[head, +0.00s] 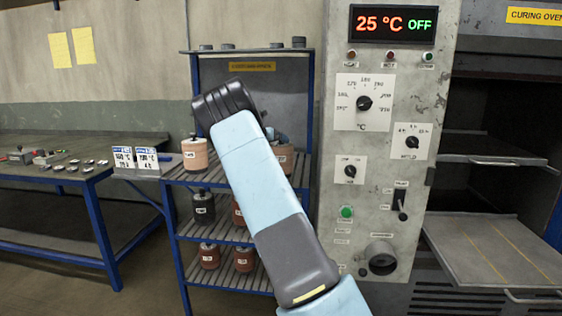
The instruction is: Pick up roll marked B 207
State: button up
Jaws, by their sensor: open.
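Several rolls with small white labels stand on a blue rack (182,231). A tan roll (195,154) is on the upper shelf at the left, and another tan roll (284,158) is partly hidden behind my arm. A dark roll (203,208) is on the middle shelf, beside a mostly hidden reddish roll (237,213). Two red-brown rolls, one at left (208,257) and one at right (244,259), are on the bottom shelf. The labels are too small to read, so I cannot tell which is B 207. My arm crosses in front of the rack; my gripper's fingers are not visible.
A grey control panel (378,230) reading 25 °C OFF stands right of the rack. Beyond it is the curing oven with open shelves (495,250).

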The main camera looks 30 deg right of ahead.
jog(key=c, duration=1.8)
jog(key=shift+r, duration=0.1)
